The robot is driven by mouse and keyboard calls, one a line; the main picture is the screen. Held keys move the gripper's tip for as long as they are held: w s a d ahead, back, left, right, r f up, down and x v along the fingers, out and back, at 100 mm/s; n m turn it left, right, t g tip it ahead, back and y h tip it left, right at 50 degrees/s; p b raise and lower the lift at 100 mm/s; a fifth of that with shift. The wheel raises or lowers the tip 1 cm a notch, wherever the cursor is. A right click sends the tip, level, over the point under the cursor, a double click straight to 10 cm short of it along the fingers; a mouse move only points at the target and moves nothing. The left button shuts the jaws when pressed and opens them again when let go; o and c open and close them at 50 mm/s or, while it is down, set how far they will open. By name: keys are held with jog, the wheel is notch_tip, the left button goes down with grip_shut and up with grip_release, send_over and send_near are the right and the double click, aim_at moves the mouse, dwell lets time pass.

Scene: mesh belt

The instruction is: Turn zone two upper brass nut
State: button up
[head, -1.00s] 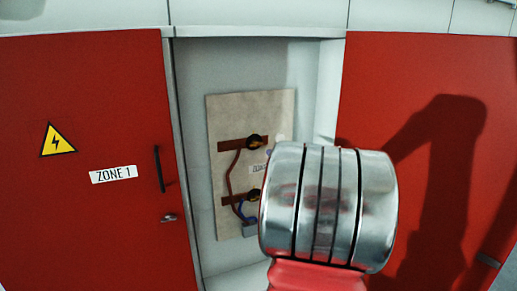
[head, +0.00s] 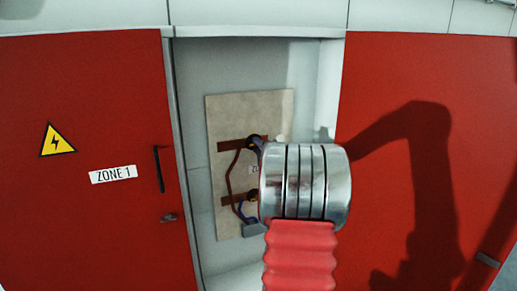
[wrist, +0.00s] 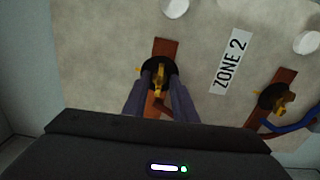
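The zone two upper brass nut (wrist: 160,76) sits on a black round base on a copper-brown bar in the wrist view. My gripper (wrist: 161,86) has its two grey-purple fingers apart, one on each side of this nut, with a gap showing between them. I cannot tell how deep the tips reach. In the head view the upper nut's black base (head: 253,141) is partly covered by a fingertip, and my wrist hides much of the panel. The lower brass nut (wrist: 277,98) is at the right in the wrist view, clear of the fingers.
The beige panel (head: 228,112) stands in an open cabinet bay between red doors. A ZONE 2 label (wrist: 230,62) lies between the nuts. A red cable (head: 231,175) and a blue cable (wrist: 295,127) run close to the lower nut. White round knobs (wrist: 306,42) sit along the panel edge.

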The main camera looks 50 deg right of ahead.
jog(key=shift+c, duration=0.5)
grip_shut()
jog(key=shift+f+m, duration=0.1)
jog(key=shift+m, duration=0.4)
jog(key=m, duration=1.6)
jog(key=shift+s+f, duration=0.1)
jog(key=shift+f, duration=0.15)
jog(key=shift+m, duration=0.4)
